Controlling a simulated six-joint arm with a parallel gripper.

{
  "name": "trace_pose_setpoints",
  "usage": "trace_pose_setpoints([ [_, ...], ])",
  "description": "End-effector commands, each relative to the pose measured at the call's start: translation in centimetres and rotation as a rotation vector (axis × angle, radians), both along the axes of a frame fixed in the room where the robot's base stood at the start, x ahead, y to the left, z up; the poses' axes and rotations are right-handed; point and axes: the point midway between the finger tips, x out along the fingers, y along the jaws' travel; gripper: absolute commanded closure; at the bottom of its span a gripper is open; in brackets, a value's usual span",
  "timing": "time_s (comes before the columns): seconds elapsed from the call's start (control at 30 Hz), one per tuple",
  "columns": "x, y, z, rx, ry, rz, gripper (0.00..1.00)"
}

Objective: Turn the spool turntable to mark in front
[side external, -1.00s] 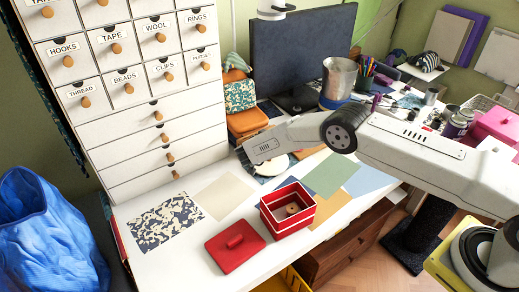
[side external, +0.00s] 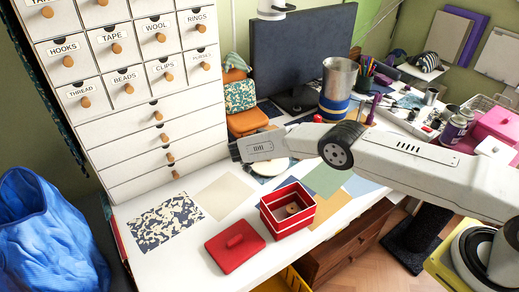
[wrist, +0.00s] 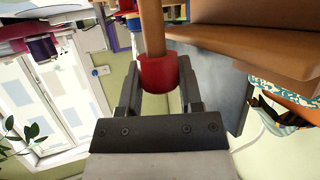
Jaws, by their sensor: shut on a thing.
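In the wrist view my gripper (wrist: 160,76) has one dark finger on each side of a red spool-like piece (wrist: 158,73) and is shut on it. A wooden rod (wrist: 152,28) runs out of this piece toward the top of the picture. A broad brown wooden part (wrist: 250,50) lies close by at upper right; it may be the turntable, but I cannot tell for sure. No mark is visible. In the side view the dark end of my arm (side external: 236,150) points left over the desk. My fingers, the held piece and most of the turntable are hidden there.
A red open box (side external: 287,222) and its red lid (side external: 235,247) stand at the desk's front. A metal can (side external: 339,80) and dark monitor (side external: 290,60) stand behind my arm. The white drawer cabinet (side external: 150,110) is at left. Flat sheets lie on the desk between.

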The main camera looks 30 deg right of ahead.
Motion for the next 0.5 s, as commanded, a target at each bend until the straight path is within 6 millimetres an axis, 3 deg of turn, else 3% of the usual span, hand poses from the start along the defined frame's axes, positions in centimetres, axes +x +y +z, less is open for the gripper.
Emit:
trace_pose_setpoints([
  [0.07, 0.01, -0.15, 0.16, -0.006, -0.001, -0.003, 1.00],
  [0.1, 0.01, -0.15, 0.16, -0.006, -0.001, -0.003, 0.51],
  [0.2, 0.01, -0.14, 0.14, -0.004, -0.001, -0.003, 0.19],
  [0.5, 0.00, -0.04, 0.07, -0.002, 0.000, -0.001, 0.19],
])
